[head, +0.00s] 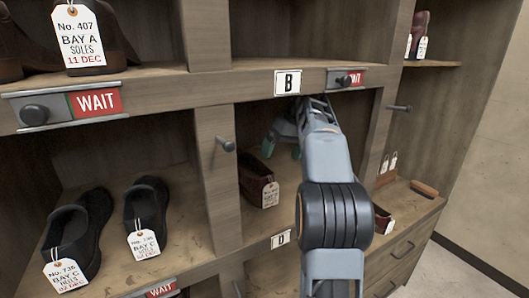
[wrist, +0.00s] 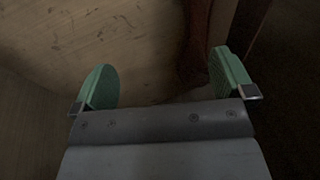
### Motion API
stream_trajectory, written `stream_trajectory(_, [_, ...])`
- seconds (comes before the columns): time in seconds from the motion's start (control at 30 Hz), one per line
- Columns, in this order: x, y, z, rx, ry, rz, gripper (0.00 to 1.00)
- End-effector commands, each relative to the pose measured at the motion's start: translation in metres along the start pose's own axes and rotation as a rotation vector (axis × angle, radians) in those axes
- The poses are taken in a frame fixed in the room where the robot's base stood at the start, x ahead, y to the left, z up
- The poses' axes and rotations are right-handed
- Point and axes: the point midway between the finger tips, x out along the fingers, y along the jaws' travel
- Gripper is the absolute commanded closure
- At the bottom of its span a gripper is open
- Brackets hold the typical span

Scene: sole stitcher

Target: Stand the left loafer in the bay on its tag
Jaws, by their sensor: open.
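A dark red loafer (head: 252,176) with a white tag (head: 270,194) at its near end rests on the floor of the middle bay, above the D plate (head: 281,239). A second dark red shoe (head: 381,215), also tagged, shows in part beyond my arm at the lower right. I cannot tell which is the left one. My gripper (head: 282,149) is inside the middle bay, above and beyond the first loafer, open. In the wrist view its green fingers (wrist: 161,70) are wide apart with nothing held. A dark reddish shape (wrist: 197,45), perhaps a shoe, lies near the right finger.
A post (head: 211,180) separates the middle bay from one with two tagged black shoes (head: 145,206). A rail with a B plate (head: 287,82) runs above. Pegs (head: 226,144) stick out of the posts. A drawer unit (head: 405,250) carries a brown block (head: 424,188) at right.

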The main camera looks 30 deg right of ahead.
Motion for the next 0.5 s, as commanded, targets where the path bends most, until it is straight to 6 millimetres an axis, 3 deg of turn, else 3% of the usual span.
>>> stream_trajectory(0.2, [-0.007, 0.019, 0.009, 0.0, -0.001, 0.0, 0.0])
stream_trajectory(0.5, [-0.009, 0.024, 0.012, -0.001, -0.001, 0.0, 0.0])
